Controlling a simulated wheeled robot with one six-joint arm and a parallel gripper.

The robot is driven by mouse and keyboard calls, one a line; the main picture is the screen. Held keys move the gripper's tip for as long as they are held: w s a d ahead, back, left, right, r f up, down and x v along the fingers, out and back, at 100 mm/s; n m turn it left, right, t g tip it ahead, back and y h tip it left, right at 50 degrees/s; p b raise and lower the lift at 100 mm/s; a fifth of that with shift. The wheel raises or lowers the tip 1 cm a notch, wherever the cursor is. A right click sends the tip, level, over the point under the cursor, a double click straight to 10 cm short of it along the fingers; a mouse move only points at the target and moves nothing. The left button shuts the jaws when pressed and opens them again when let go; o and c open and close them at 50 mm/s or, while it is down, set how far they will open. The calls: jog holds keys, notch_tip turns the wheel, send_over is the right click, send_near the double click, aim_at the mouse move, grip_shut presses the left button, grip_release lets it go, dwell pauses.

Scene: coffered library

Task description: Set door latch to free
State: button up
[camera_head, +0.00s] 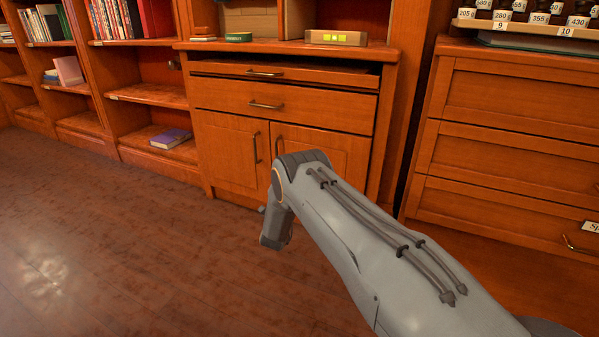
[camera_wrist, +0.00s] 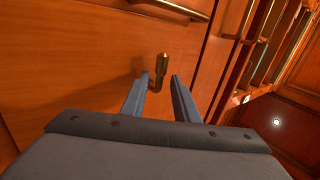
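In the wrist view a small brass latch (camera_wrist: 160,66) stands out from an orange-brown wooden face, upright in the picture. My gripper (camera_wrist: 158,85) is open, with one blue-grey finger on each side of the latch's lower end in the picture. I see no finger touching it, and I cannot tell how deep it sits between them. In the head view my gripper (camera_head: 270,238) hangs low in front of the wooden cabinet, its fingertips not clear. The cabinet has a left door (camera_head: 228,145) and a right door (camera_head: 325,150), partly covered by my arm. I cannot make out the latch there.
A brass bar handle (camera_wrist: 182,9) lies above the latch in the wrist view. The cabinet's upper drawer (camera_head: 318,75) seems to stand slightly out. A drawer chest (camera_head: 500,150) is at right, bookshelves (camera_head: 150,95) at left. The wooden floor (camera_head: 110,240) at left is clear.

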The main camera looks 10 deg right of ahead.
jog(key=p+v, duration=0.2)
jog(key=v, duration=0.6)
jog(key=shift+p, duration=0.35)
jog(key=shift+r, duration=0.15)
